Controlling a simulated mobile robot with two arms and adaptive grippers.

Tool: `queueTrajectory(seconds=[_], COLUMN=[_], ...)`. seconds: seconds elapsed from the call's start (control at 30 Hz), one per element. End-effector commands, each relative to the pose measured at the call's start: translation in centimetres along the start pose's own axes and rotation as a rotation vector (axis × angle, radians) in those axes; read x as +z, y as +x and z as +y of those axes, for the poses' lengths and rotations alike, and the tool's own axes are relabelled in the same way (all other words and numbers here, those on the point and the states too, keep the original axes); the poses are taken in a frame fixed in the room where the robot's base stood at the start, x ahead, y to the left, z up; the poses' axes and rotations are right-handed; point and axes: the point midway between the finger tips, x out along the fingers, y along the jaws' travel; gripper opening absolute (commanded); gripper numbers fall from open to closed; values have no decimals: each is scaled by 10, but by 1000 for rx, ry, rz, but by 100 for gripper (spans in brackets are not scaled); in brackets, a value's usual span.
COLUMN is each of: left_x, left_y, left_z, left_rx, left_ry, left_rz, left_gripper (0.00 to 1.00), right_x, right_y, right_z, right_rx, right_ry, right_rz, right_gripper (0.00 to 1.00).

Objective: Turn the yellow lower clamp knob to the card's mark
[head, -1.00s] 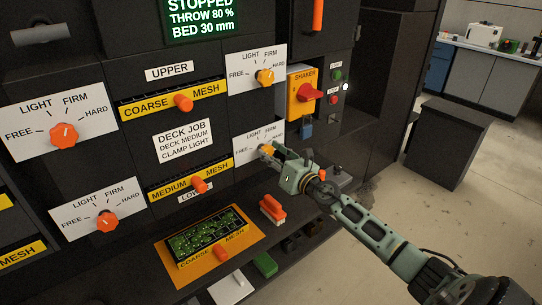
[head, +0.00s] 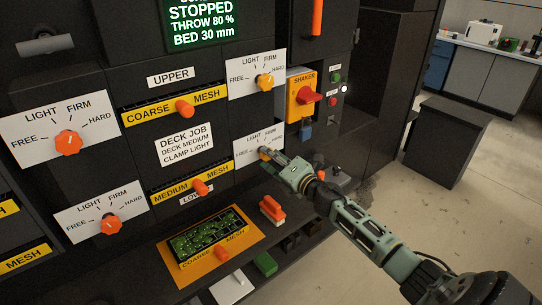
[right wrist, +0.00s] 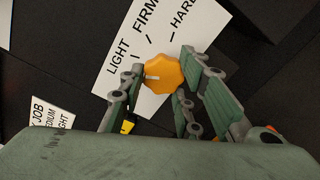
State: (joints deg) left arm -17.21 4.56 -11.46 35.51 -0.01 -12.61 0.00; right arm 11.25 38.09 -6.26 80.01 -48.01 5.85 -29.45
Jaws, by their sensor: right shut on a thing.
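The yellow lower clamp knob (right wrist: 164,74) sits on a white dial plate (right wrist: 150,45) marked LIGHT, FIRM and HARD; in the head view that plate (head: 259,143) also shows FREE. My right gripper (head: 266,155) is at the knob, mostly hiding it there. In the right wrist view its fingers (right wrist: 164,82) are shut on the knob's sides. The knob's white pointer line points left in that view, near the LIGHT word's lower end; its exact mark is hard to tell. The job card (head: 184,142) reads deck medium, clamp light. My left gripper is out of view.
An upper yellow knob (head: 265,81) sits above on its own dial, beside the red shaker switch (head: 309,97). Orange knobs (head: 68,142) stand to the left. A mesh tray (head: 207,236) and an orange-handled thing (head: 271,210) lie on the ledge below.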

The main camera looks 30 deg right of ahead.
Motion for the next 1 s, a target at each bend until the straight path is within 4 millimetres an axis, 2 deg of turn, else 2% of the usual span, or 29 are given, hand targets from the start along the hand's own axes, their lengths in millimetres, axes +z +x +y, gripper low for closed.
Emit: queueTrajectory(seconds=[0.03, 0.4, 0.93, 0.97, 1.0], left_x=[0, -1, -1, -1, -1], left_y=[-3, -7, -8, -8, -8], left_z=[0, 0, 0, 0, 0], left_rx=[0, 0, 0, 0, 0], left_ry=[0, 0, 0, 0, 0], left_rz=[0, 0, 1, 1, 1], left_gripper=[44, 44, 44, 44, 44], right_x=[3, 5, 6, 6, 6], right_y=[1, 1, 1, 1, 1], right_z=[5, 5, 5, 5, 5], right_rx=[6, 8, 9, 9, 9], right_ry=[31, 173, 191, 191, 191], right_rz=[-3, -5, -7, -8, -8], right_gripper=[4, 4, 4, 33, 37])
